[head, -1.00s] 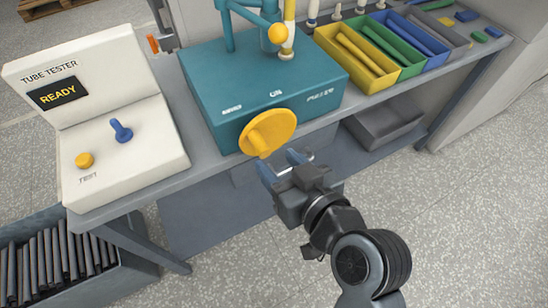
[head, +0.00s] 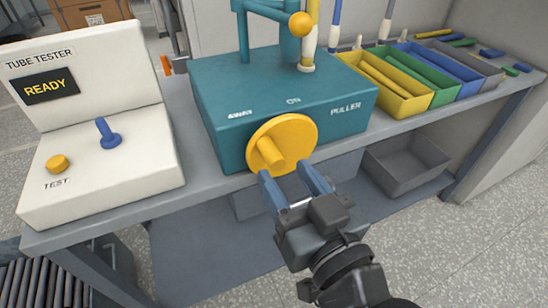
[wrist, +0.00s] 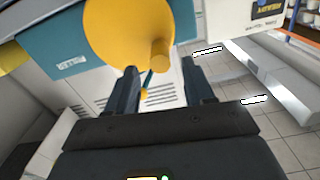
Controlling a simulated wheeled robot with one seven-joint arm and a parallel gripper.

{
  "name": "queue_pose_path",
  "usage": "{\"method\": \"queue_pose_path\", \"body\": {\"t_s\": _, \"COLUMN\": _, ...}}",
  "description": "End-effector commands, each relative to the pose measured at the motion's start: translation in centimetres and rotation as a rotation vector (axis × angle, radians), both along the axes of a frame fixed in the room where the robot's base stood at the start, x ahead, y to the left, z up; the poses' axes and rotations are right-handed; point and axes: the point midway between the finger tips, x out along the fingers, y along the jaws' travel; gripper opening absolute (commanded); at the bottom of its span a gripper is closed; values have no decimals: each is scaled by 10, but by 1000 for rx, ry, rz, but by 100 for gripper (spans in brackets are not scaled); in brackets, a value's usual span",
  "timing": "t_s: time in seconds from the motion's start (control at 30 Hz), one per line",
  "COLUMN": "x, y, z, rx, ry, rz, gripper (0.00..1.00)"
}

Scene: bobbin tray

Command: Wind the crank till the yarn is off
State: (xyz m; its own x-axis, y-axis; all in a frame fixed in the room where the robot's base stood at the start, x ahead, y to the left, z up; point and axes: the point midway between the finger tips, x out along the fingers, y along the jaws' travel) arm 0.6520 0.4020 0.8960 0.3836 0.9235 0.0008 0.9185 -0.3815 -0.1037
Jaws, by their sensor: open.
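The crank is a yellow disc (head: 291,133) with a stubby knob (head: 270,151) on the front of a teal box (head: 345,125) marked AWAY, ON and PULLER. A white tube with a yellow upper part (head: 308,48) stands on the box; I cannot tell how much yarn is on it. My gripper (head: 285,172) is open, its blue fingers just below the knob and pointing at the disc. In the wrist view, the disc (wrist: 115,25) and knob (wrist: 160,52) lie just beyond the gap between the fingertips (wrist: 160,69). I see no clear contact.
A white tube tester (head: 100,175) reading READY stands at left. Yellow (head: 390,98), green and blue bins hold tubes at right. A teal arm with an orange ball (head: 301,24) rises from the box. A grey bin (head: 405,165) sits on the lower shelf.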

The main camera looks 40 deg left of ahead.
Motion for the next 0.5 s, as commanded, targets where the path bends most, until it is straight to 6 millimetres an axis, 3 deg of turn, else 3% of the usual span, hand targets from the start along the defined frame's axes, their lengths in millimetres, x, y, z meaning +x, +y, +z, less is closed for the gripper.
{"method": "queue_pose_path", "body": {"t_s": 0.23, "x": 13, "y": 35, "z": 1, "rx": 0, "ry": 0, "rz": 4, "gripper": 53}}
{"method": "queue_pose_path", "body": {"t_s": 0.5, "x": 19, "y": 48, "z": 0, "rx": 0, "ry": 1, "rz": 1, "gripper": 53}}
